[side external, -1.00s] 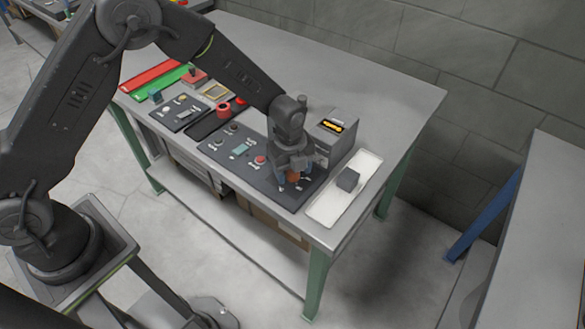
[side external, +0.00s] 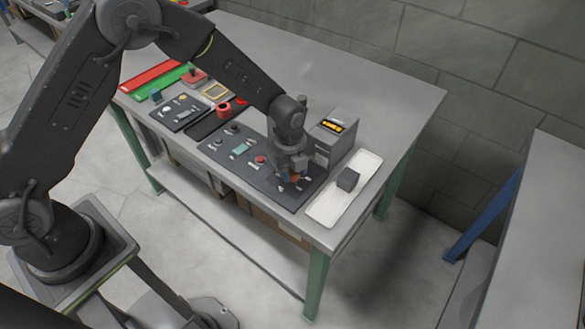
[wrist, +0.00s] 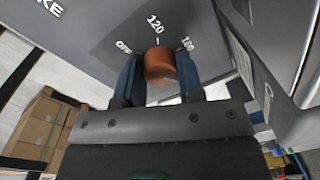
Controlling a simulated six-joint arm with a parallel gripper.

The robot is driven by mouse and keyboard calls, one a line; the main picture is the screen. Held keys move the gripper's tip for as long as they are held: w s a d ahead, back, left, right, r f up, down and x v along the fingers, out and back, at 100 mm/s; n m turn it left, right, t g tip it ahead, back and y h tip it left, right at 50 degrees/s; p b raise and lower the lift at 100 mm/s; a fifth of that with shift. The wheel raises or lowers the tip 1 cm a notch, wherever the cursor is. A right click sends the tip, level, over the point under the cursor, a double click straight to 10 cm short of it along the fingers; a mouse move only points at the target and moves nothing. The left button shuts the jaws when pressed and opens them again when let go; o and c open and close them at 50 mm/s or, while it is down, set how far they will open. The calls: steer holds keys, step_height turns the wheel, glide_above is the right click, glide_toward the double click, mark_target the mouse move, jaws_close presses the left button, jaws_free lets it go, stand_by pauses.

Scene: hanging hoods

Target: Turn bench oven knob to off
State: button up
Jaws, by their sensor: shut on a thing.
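The oven knob (wrist: 158,66) is a round copper-orange knob on a dark dial plate. White marks OFF, 120 and 180 stand around it, with OFF (wrist: 122,47) on the left in the wrist view. My gripper (wrist: 160,75) has its two blue fingers on either side of the knob and is shut on it. I cannot make out a pointer on the knob. In the side view my gripper (side external: 297,179) points down at the right end of the dark control panel (side external: 255,181), and the knob is mostly hidden there.
A grey box-shaped unit (side external: 345,132) stands just behind my gripper. A white tray (side external: 325,207) holding a dark block (side external: 347,180) lies to the right. A red button (side external: 260,160) and other controls sit left on the panel. The back of the bench is clear.

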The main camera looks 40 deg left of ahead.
steer(key=n, duration=1.1)
steer(key=shift+d+n+y, duration=0.1)
steer(key=shift+n+y, duration=0.2)
steer(key=n, duration=1.1)
steer(key=shift+g, duration=0.3)
steer(key=shift+n, duration=0.5)
steer(key=o, duration=0.9)
steer(key=shift+r, duration=0.1)
steer(key=r, duration=1.3)
steer(key=shift+d+r, duration=0.35)
